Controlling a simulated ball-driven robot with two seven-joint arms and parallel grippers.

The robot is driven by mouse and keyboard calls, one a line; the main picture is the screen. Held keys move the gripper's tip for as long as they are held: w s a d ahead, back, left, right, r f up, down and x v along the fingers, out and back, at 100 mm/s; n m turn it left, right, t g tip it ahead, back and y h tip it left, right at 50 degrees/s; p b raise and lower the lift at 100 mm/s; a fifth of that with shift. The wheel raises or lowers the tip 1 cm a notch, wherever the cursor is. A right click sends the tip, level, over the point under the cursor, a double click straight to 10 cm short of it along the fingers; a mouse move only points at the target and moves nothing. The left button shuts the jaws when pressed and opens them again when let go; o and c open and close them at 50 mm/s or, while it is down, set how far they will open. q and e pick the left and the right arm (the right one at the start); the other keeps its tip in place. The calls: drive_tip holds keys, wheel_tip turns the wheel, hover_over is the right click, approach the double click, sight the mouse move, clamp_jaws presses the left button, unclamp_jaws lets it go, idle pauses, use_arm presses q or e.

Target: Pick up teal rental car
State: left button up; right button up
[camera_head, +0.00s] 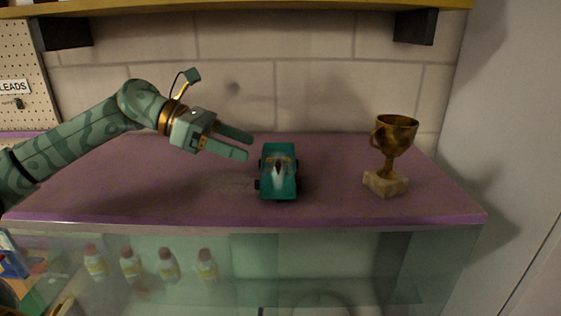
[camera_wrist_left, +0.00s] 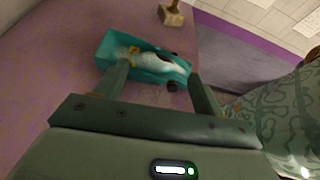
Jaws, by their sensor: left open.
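The teal rental car (camera_head: 278,183) sits on the purple top of the counter, near its middle, with a white patch on its body. My left gripper (camera_head: 250,147) reaches in from the left, open and empty, its fingertips just left of the car and apart from it in the head view. In the left wrist view the car (camera_wrist_left: 150,62) lies beyond and partly between the two open fingers (camera_wrist_left: 158,78). Part of it is hidden behind the left finger. My right gripper is not in view.
A gold trophy cup (camera_head: 395,140) on a stone base stands right of the car. A wooden shelf (camera_head: 250,6) hangs above at the back. Small bottles (camera_head: 168,265) stand behind glass below the purple counter (camera_head: 120,190). The counter left of the car is clear.

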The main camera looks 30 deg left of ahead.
sight(279, 159)
use_arm(q)
drive_tip(key=shift+w+d+f, duration=0.1)
drive_tip(key=shift+w+d, duration=0.1)
drive_tip(key=shift+d, duration=0.15)
drive_tip(key=shift+d+f, duration=0.1)
drive_tip(key=shift+d, duration=0.05)
drive_tip(key=p+x, duration=0.3)
drive_tip(key=x, duration=0.1)
drive_tip(key=shift+w+d+f, duration=0.15)
drive_tip(key=shift+w+d, duration=0.05)
drive_tip(key=shift+w, duration=0.15)
drive_tip(key=shift+w+d+f, duration=0.1)
drive_tip(key=shift+f, duration=0.05)
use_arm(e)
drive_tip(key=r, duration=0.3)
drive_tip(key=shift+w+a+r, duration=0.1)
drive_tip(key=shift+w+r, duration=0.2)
use_arm(q)
drive_tip(key=c, duration=1.2)
drive_tip(key=shift+o, duration=0.2)
